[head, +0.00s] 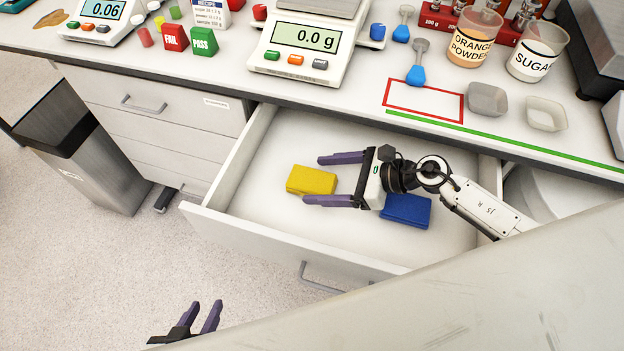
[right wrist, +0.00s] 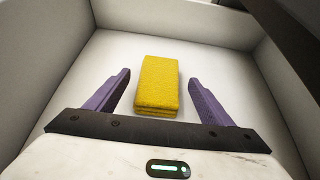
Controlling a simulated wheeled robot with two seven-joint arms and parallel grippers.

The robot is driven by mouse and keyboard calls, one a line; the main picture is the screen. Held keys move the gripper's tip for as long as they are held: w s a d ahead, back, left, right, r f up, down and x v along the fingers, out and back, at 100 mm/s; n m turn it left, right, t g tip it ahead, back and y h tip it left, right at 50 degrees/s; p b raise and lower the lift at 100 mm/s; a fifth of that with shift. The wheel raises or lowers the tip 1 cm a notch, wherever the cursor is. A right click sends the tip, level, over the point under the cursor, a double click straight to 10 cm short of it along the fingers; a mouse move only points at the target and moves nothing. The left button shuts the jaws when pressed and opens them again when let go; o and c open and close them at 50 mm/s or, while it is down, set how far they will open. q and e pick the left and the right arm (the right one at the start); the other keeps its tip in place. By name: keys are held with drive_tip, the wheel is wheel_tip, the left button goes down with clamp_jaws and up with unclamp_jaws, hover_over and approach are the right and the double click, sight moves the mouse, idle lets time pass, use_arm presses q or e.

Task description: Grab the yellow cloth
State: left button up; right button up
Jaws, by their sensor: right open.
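The yellow cloth (head: 311,180) is a folded block lying in the open drawer (head: 252,160). It also shows in the right wrist view (right wrist: 159,84), ahead of and between my fingers. My right gripper (head: 331,179) is open and empty, reaching into the drawer from the right, its two purple fingers pointing left toward the cloth. In the right wrist view my right gripper (right wrist: 160,97) has one finger on either side of the cloth's near end, with gaps on both sides. My left gripper (head: 200,316) is at the bottom left of the head view, outside the drawer, with its fingers apart.
A blue cloth (head: 406,210) lies in the drawer just below my right gripper. The drawer walls surround the space. The counter above holds a scale (head: 303,48), an orange powder cup (head: 474,40) and a sugar cup (head: 538,50). A bin (head: 85,150) stands left on the floor.

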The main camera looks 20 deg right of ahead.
drive_tip(key=shift+w+a+f, duration=0.3)
drive_tip(key=shift+w+a, duration=0.05)
drive_tip(key=shift+a, duration=0.1)
drive_tip(key=c, duration=1.1)
drive_tip(key=shift+r, duration=0.1)
